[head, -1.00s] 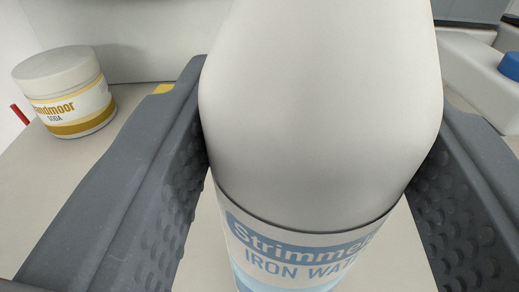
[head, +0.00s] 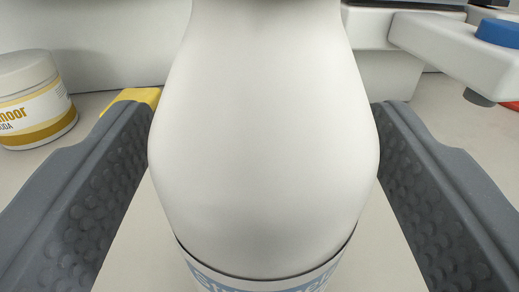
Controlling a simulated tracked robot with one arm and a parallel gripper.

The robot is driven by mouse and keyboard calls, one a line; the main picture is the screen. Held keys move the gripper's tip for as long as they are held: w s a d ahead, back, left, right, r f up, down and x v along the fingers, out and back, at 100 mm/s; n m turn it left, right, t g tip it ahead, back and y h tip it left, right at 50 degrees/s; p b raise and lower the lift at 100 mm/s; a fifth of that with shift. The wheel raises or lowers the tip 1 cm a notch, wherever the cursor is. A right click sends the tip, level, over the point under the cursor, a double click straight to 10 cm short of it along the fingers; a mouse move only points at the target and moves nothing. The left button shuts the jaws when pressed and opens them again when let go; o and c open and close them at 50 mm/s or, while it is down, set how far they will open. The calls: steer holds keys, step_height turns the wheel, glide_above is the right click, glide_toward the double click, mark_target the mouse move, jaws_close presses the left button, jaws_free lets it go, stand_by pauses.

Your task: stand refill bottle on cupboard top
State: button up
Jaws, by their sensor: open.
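The refill bottle (head: 265,140) is a white bottle with a rounded shoulder and a blue-lettered label cut off at the bottom edge of the head view. It stands between the two grey fingers of my gripper (head: 264,125). My gripper is open, with pale surface showing between each finger and the lower part of the bottle. Near the fingertips the gaps are too small to judge. The bottle's base and top are out of view. The pale top (head: 130,245) shows beneath and around it; I cannot tell whether the base rests on it.
A soda jar (head: 38,115) with a white lid stands at the left. A yellow item (head: 136,97) lies behind the left finger. A white object with a blue cap (head: 497,33) overhangs at the right, near a red item (head: 511,105). A pale wall closes the back.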

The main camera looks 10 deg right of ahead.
steer(key=shift+s, duration=0.1)
steer(key=s+a, duration=0.2)
steer(key=s, duration=0.9)
steer(key=shift+s+a, duration=0.15)
steer(key=shift+s, duration=0.15)
steer(key=shift+r, duration=0.1)
steer(key=w+a+r+m+g+y, duration=0.1)
steer(key=w+r+y, duration=0.45)
steer(key=r, duration=0.75)
steer(key=w+d+r+n+y, duration=0.1)
steer(key=w+d+r, duration=0.15)
steer(key=r, duration=1.15)
steer(key=s+d+r+n+h, duration=0.1)
steer(key=s+d+r, duration=0.8)
steer(key=d+r, duration=0.1)
steer(key=s+d+r+n+g+h, duration=0.1)
steer(key=s+d+r+h, duration=0.1)
steer(key=s+d+r, duration=0.7)
step_height(320, 180, up, 4)
steer(key=shift+s+d+f, duration=0.1)
steer(key=shift+s+d, duration=0.05)
steer(key=shift+d, duration=0.7)
